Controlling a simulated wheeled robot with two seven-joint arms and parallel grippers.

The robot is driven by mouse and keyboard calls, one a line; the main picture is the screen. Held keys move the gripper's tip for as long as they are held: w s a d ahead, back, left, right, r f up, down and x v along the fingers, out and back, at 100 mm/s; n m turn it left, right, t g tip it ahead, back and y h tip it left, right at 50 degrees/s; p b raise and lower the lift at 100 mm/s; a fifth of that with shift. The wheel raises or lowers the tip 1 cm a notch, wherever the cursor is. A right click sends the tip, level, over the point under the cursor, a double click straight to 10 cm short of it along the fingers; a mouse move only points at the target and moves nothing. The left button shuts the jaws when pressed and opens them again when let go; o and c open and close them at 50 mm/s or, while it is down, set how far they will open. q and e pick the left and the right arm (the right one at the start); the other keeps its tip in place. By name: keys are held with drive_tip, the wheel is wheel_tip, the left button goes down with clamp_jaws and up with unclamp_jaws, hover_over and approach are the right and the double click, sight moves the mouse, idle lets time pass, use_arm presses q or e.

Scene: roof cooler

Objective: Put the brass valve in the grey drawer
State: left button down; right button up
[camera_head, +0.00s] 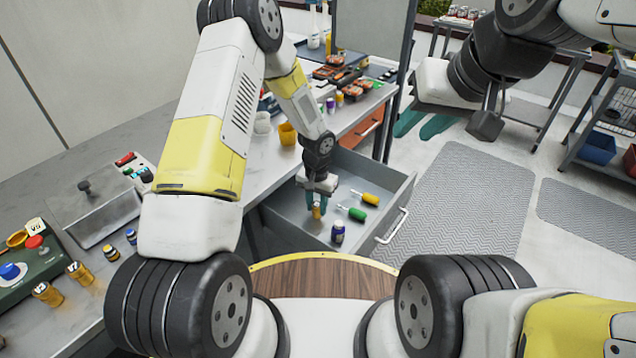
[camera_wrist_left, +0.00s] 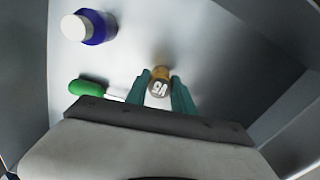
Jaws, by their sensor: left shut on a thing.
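The grey drawer (camera_head: 283,224) stands pulled open below the counter. My left gripper (camera_head: 316,201) reaches down into it and is shut on the brass valve (camera_head: 317,213). In the left wrist view the brass valve (camera_wrist_left: 161,73) sits between the two teal fingers, with a white marked label facing the camera. The drawer floor (camera_wrist_left: 205,55) is behind it; I cannot tell whether the valve touches that floor. My right gripper (camera_head: 487,122) hangs at the upper right, away from the drawer, and its jaw opening is unclear.
In the drawer are a blue bottle (camera_head: 338,232), a green-handled tool (camera_head: 356,214) and a yellow-handled tool (camera_head: 370,199). Other brass-coloured pieces (camera_head: 48,294) stand on the counter at left. A yellow cup (camera_head: 287,134) stands behind the drawer. An orange drawer front (camera_head: 368,128) is further back.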

use_arm(q)
drive_tip(key=shift+f, duration=0.1)
drive_tip(key=c, duration=1.1)
unclamp_jaws()
wheel_tip(320, 180, up, 12)
wheel_tip(320, 180, up, 8)
drive_tip(key=t, duration=0.1)
hover_over(317, 204)
drive_tip(key=a, duration=0.3)
drive_tip(key=s+a+r+n+t, duration=0.1)
drive_tip(key=s+a+r, duration=0.15)
drive_tip(key=r, duration=0.35)
drive_tip(key=s+a+r+n+t, duration=0.1)
drive_tip(key=s+a+r, duration=0.1)
drive_tip(key=s+r, duration=0.3)
drive_tip(key=s+a+r+t, duration=0.1)
drive_tip(key=s+r, duration=0.2)
drive_tip(key=s, duration=0.2)
drive_tip(key=s+a+r+n+t+h, duration=0.1)
drive_tip(key=s+a+r, duration=0.1)
drive_tip(key=s+r, duration=0.2)
drive_tip(key=s+a+r+n+t+h, duration=0.1)
drive_tip(key=s+r, duration=0.3)
drive_tip(key=s, duration=0.2)
drive_tip(key=shift+a+r, duration=0.25)
drive_tip(key=shift+a, duration=0.1)
